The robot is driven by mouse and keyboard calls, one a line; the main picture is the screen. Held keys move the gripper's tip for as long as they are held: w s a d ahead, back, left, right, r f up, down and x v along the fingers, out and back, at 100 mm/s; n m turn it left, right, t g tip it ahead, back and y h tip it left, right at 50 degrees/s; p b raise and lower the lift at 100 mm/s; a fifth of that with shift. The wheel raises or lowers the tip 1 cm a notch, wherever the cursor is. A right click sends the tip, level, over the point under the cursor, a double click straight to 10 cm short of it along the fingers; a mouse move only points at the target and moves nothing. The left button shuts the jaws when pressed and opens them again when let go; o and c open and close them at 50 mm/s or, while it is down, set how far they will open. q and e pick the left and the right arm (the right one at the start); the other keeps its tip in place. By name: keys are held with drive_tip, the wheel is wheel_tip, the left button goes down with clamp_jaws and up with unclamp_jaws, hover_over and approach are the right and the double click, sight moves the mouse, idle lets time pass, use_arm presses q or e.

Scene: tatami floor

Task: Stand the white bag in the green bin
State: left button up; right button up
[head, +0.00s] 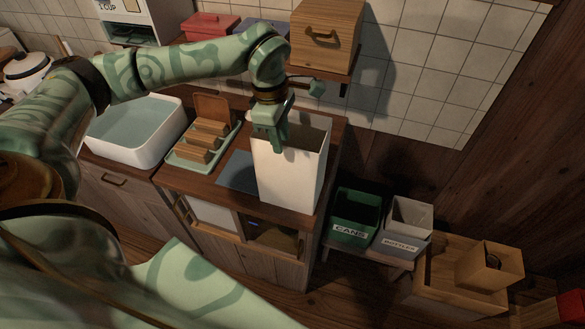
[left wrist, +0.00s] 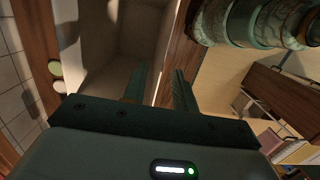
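The white bag (head: 290,180) stands upright and open-topped on the wooden counter, near its right end. The green bin (head: 352,218), labelled CANS, stands lower, to the right of the counter; its open top faces up. My left gripper (head: 274,140) points down at the bag's top rim. In the left wrist view its two fingers (left wrist: 160,88) are apart, with the bag's thin wall edge between them and the bag's inside (left wrist: 120,50) showing to the left. The fingers do not look closed on the wall. My right gripper is not in view.
A grey bin (head: 405,225) labelled BOTTLES stands right of the green bin. A wooden crate (head: 440,280) is farther right. A wooden box (head: 325,35) sits on a shelf above the bag. A tray of wooden blocks (head: 203,145) and a white basin (head: 140,130) are left.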

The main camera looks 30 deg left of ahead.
sight(292, 164)
use_arm(q)
drive_tip(key=f, duration=0.3)
drive_tip(key=d+f, duration=0.1)
drive_tip(key=f, duration=0.1)
drive_tip(key=shift+f, duration=0.3)
clamp_jaws()
